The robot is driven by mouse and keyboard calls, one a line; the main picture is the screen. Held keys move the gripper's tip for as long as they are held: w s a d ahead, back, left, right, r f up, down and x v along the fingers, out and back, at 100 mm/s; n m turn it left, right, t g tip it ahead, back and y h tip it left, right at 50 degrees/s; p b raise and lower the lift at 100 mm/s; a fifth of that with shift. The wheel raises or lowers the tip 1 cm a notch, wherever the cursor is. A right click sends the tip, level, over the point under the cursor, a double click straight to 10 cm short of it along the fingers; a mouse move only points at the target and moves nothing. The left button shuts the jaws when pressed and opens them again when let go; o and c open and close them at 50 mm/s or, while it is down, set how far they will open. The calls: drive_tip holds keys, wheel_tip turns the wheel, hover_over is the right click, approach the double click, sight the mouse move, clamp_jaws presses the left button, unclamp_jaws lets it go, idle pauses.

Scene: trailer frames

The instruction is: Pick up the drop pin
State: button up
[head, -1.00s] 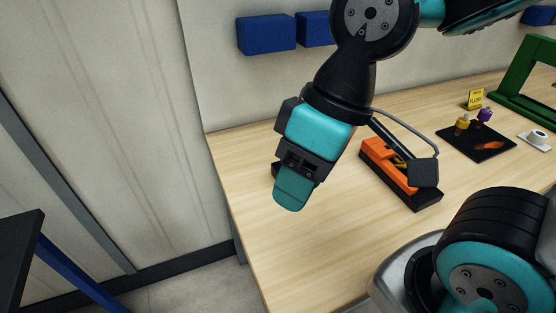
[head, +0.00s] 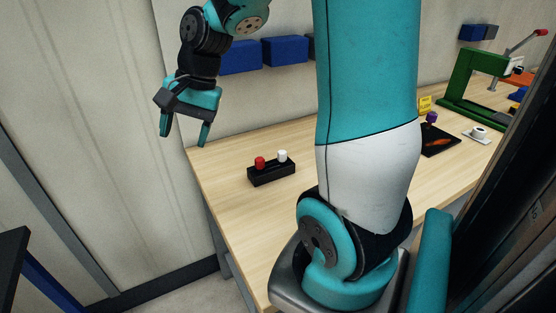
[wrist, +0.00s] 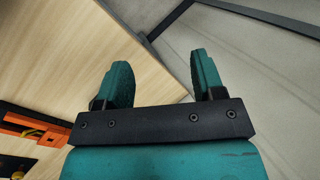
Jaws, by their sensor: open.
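My gripper (head: 185,138) is open and empty. It hangs in the air past the table's left edge, left of a small black block and above it. The wrist view also shows the two teal fingers (wrist: 160,65) spread with nothing between them. The black block (head: 271,174) stands on the table and carries a red knob (head: 260,162) and a white knob (head: 282,156). A purple-topped piece (head: 431,117) stands by a black mat (head: 440,141) on the right. I cannot tell which thing, if any, is the drop pin.
The wooden table (head: 240,215) is clear around the black block. My arm hides its middle. Blue bins (head: 287,50) hang on the wall. An orange tray (wrist: 35,126) shows in the wrist view.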

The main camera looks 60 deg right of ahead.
drive_tip(key=d+f+m+t, duration=0.1)
drive_tip(key=d+f+m, duration=0.2)
drive_tip(key=d+m, duration=1)
drive_tip(key=m+t+h, duration=0.1)
drive_tip(key=m+h, duration=0.1)
drive_tip(key=m, duration=0.7)
approach(283, 152)
drive_tip(key=p+x, duration=0.3)
drive_tip(key=x, duration=0.1)
drive_tip(key=shift+w+d+f, duration=0.1)
drive_tip(key=shift+w+d, duration=0.05)
drive_tip(key=shift+w, duration=0.15)
drive_tip(key=p+x, duration=0.3)
drive_tip(key=x, duration=0.2)
drive_tip(key=shift+f, duration=0.15)
drive_tip(key=shift+w+f, duration=0.1)
drive_tip(key=shift+f, duration=0.35)
drive_tip(key=c, duration=1)
